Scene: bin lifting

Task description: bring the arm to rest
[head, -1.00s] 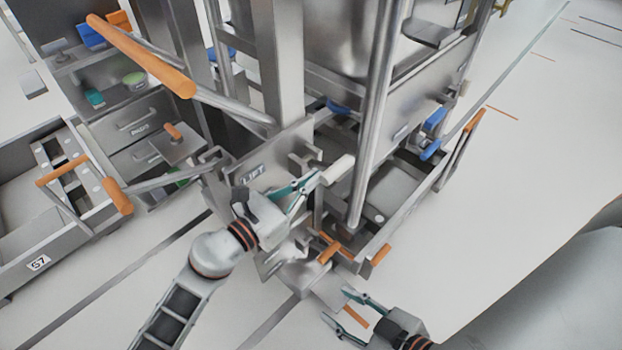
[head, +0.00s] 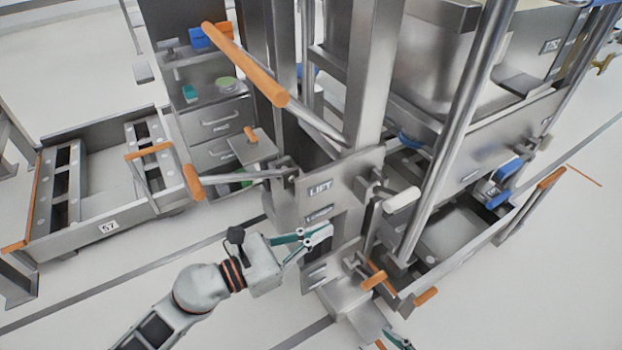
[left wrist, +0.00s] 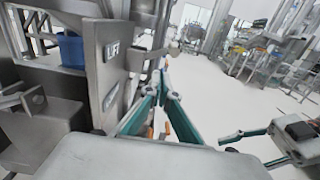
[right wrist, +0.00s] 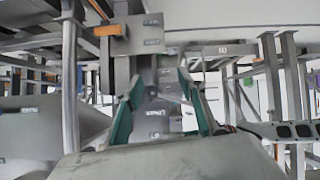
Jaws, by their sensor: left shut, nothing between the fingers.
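My left gripper (head: 322,234) is shut and empty, in front of the grey panel of the LIFT column (head: 345,185). In the left wrist view its green fingers (left wrist: 165,88) meet at the tips, beside the panel. A crank with a white handle (head: 402,200) is to the right of the gripper, apart from it. My right gripper (right wrist: 165,85) is open, its green fingers spread with nothing visible between them. In the head view only a bit of it shows at the bottom edge. The left wrist view shows its open fingers (left wrist: 245,150) at the right.
A bin (head: 440,60) sits high on the lift at upper right. An orange-gripped bar (head: 245,65) sticks out from the column. A low cart marked 57 (head: 108,228) and a drawer cabinet (head: 220,120) stand at left. The floor (head: 540,290) is clear at lower right.

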